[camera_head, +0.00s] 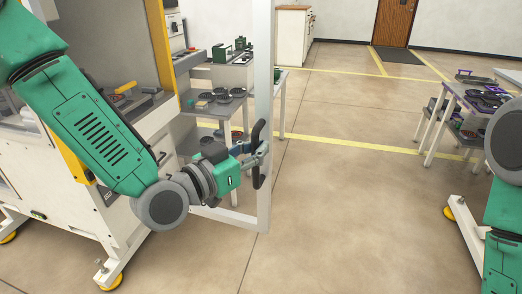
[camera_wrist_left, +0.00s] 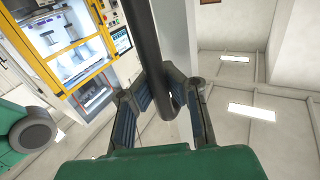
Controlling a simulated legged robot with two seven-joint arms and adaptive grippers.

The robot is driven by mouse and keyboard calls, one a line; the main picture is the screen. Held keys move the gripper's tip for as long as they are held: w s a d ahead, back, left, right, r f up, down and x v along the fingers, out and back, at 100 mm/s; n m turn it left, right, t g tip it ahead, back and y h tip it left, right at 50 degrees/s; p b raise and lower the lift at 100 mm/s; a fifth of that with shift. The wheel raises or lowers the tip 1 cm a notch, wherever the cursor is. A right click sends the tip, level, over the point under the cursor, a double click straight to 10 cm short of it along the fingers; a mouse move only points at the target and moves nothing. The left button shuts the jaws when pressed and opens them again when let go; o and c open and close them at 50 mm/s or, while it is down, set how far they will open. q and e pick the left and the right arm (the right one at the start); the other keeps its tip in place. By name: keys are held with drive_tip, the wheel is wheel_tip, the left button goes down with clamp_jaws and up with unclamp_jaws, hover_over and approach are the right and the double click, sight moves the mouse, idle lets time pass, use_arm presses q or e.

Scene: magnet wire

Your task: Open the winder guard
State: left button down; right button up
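The winder guard (camera_head: 264,85) is a clear panel in a pale frame. It stands swung out from the machine's yellow-edged opening. Its black bar handle (camera_head: 258,170) is on the outer upright. My left gripper (camera_head: 257,154) is at this handle. In the left wrist view, the handle (camera_wrist_left: 145,35) runs down between the two fingers of my left gripper (camera_wrist_left: 172,95). The fingers stand apart on either side of it, with a gap beside its lower end; firm contact does not show. My right arm is at the right edge, its gripper out of frame.
The white machine (camera_head: 75,210) with its yellow frame (camera_head: 160,45) stands at left. Behind the guard is a table (camera_head: 215,108) with dark round parts. A purple-edged table (camera_head: 455,90) stands at right. The middle floor is free.

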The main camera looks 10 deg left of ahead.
use_arm(q)
drive_tip(key=c, duration=1.6)
unclamp_jaws()
drive_tip(key=shift+a+r, duration=0.15)
drive_tip(key=shift+a, duration=0.1)
drive_tip(key=shift+o, duration=0.3)
drive_tip(key=shift+s+a, duration=0.15)
drive_tip(key=shift+w+a+v, duration=0.3)
drive_tip(key=shift+a+v, duration=0.1)
drive_tip(key=shift+v, duration=3.6)
drive_tip(key=s+a+f+n+g+y, duration=0.2)
drive_tip(key=s+f+g+y, duration=0.15)
drive_tip(key=f, duration=0.75)
drive_tip(key=s+a+f+n+g+y, duration=0.1)
drive_tip(key=s+a+f+g+y, duration=0.2)
drive_tip(key=f, duration=0.9)
drive_tip(key=s+a+f+n+g+y, duration=0.1)
drive_tip(key=s+a+f+g, duration=0.3)
drive_tip(key=s, duration=0.5)
drive_tip(key=s+a+f+n+g+y, duration=0.2)
drive_tip(key=s+a+f+g+y, duration=0.1)
drive_tip(key=s+f, duration=0.6)
drive_tip(key=shift+s+a+g+b, duration=0.35)
drive_tip(key=shift+s+a+b, duration=0.1)
drive_tip(key=shift+a, duration=0.25)
